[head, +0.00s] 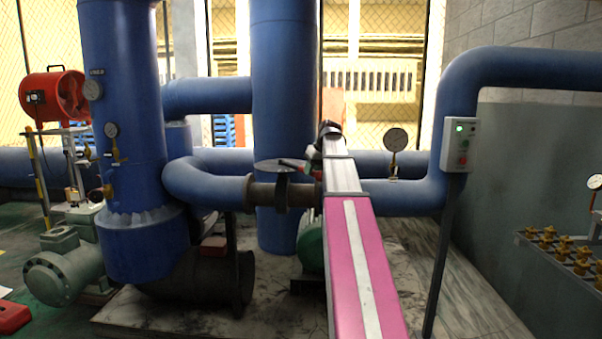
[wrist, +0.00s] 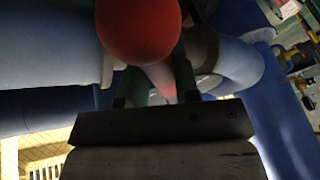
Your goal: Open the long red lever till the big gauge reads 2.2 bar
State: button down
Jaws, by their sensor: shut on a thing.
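In the head view my arm hides most of the gripper and part of the lever. The big round gauge (head: 397,139) stands on the pipe right of my arm; its needle is too small to read.
A control box (head: 459,144) with a green light is on a post at the right. Thick blue pipes (head: 285,110) stand close behind the valve. A rack of brass fittings (head: 560,250) is at the far right. A red fan (head: 52,97) stands at the left.

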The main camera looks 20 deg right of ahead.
jog(key=shift+w+d+n+y, duration=0.15)
jog(key=shift+w+d+n, duration=0.15)
jog(key=shift+d, duration=0.45)
jog(key=shift+w+d+n+y, duration=0.2)
jog(key=shift+d+n, duration=0.2)
jog(key=shift+d, duration=0.3)
jog(key=c, duration=0.8)
grip_release()
jog(key=shift+c, duration=0.2)
jog(key=shift+r, duration=0.15)
jog(key=v, duration=1)
jog(key=shift+r, duration=0.35)
